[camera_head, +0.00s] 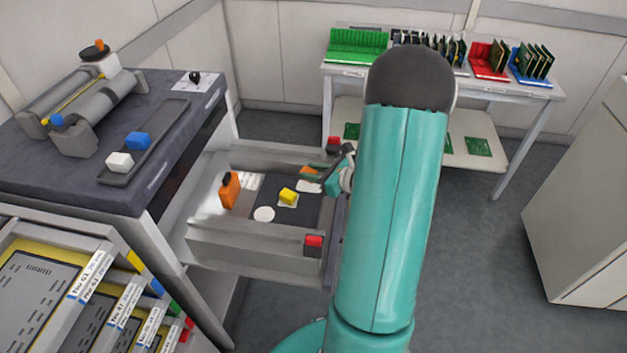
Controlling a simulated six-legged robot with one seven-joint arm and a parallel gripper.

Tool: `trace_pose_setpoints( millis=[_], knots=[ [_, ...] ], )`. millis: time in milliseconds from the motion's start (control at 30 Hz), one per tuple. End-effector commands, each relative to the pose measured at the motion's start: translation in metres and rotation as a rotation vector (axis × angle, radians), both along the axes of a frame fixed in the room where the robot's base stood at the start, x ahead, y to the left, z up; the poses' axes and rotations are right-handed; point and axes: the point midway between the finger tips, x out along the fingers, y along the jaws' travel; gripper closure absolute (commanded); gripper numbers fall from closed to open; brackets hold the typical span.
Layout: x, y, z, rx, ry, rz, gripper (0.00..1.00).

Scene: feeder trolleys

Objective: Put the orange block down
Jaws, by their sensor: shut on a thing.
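The orange block (309,170) shows as a small orange patch at the tip of my gripper (317,172), at the right end of the open drawer (245,246). My gripper is shut on it; the fingers are small in view and partly cover the block. The block is over the drawer's dark floor, near a white patch (308,186). I cannot tell whether it touches the floor. My teal arm hides the area to the right of the gripper.
In the drawer are a yellow block (288,195) on a white marking, a bare white disc (264,214) and an upright orange object (229,190) with a dark part. A red piece (314,241) sits on the front wall. A dark-topped bench (60,165) stands left.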

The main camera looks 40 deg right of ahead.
Motion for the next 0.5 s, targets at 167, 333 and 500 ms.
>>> trace_pose_setpoints(
  millis=[167,333,500],
  knots=[
    [0.010,-0.011,-0.017,0.001,0.000,-0.003,0.94],
    [0.015,-0.016,-0.029,0.002,0.001,-0.002,0.94],
    [0.015,-0.015,-0.053,0.002,0.001,-0.002,0.94]
  ],
)
